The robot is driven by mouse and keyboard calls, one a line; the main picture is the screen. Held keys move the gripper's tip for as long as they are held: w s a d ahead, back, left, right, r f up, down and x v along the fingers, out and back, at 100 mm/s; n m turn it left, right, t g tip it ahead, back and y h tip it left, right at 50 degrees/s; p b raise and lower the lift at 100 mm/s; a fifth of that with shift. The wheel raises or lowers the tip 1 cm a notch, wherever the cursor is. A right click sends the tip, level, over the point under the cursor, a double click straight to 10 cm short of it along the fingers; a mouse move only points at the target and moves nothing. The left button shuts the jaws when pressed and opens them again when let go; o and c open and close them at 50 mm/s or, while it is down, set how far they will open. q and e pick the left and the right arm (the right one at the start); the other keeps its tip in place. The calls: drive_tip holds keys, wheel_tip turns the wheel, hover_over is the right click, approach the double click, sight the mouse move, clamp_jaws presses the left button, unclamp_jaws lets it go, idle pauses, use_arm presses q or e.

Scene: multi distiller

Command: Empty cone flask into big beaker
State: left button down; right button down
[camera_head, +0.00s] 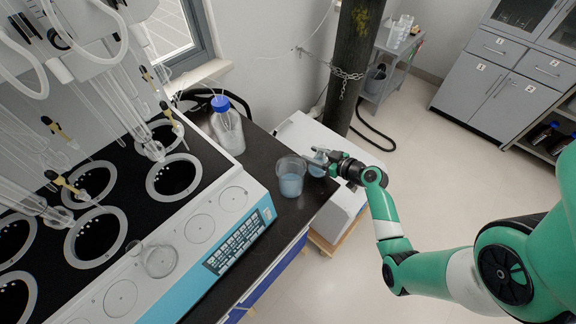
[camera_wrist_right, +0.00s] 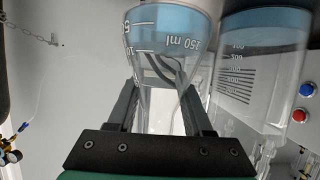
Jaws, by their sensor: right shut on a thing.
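The cone flask (camera_head: 317,171) holds blue liquid and is in my right gripper (camera_head: 322,158), just right of the big beaker. The big beaker (camera_head: 291,178) is clear, holds blue liquid and stands on the dark bench. It also shows in the right wrist view (camera_wrist_right: 262,70), close beside the flask. Whether they touch is unclear. My left gripper is not in view.
A blue-capped bottle (camera_head: 228,126) stands behind the beaker on the dark bench (camera_head: 290,217). The multi distiller (camera_head: 215,180) with its round wells fills the left. A white box (camera_head: 310,138) and a dark pillar (camera_head: 350,65) with a chain are behind my right gripper.

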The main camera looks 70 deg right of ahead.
drive_tip(key=shift+r, duration=0.1)
drive_tip(key=shift+r, duration=0.1)
drive_tip(key=shift+w+a+r+n+g+h+p, duration=0.1)
drive_tip(key=shift+w+a+n+g+h+p, duration=0.15)
drive_tip(key=shift+p, duration=0.4)
drive_tip(key=shift+a+r+n+g+h+p, duration=0.15)
drive_tip(key=shift+n+p, duration=0.2)
drive_tip(key=shift+p, duration=0.25)
wheel_tip(320, 180, up, 8)
drive_tip(key=w+a+n+g+h+p, duration=0.1)
drive_tip(key=n+g+h+p, duration=0.1)
drive_tip(key=p, duration=0.9)
drive_tip(key=n+h, duration=0.1)
drive_tip(key=n, duration=0.1)
drive_tip(key=shift+w+a+f+n, duration=0.2)
drive_tip(key=shift+a+f+n, duration=0.05)
drive_tip(key=shift+a+n, duration=0.1)
drive_tip(key=shift+s+d+f+n+g+h+b, duration=0.2)
drive_tip(key=shift+f+n+g+h+b, duration=0.2)
drive_tip(key=shift+b, duration=0.85)
drive_tip(key=shift+d+r+n+h+b, duration=0.1)
drive_tip(key=shift+r+n+h+b, duration=0.3)
drive_tip(key=shift+r+n+b, duration=0.25)
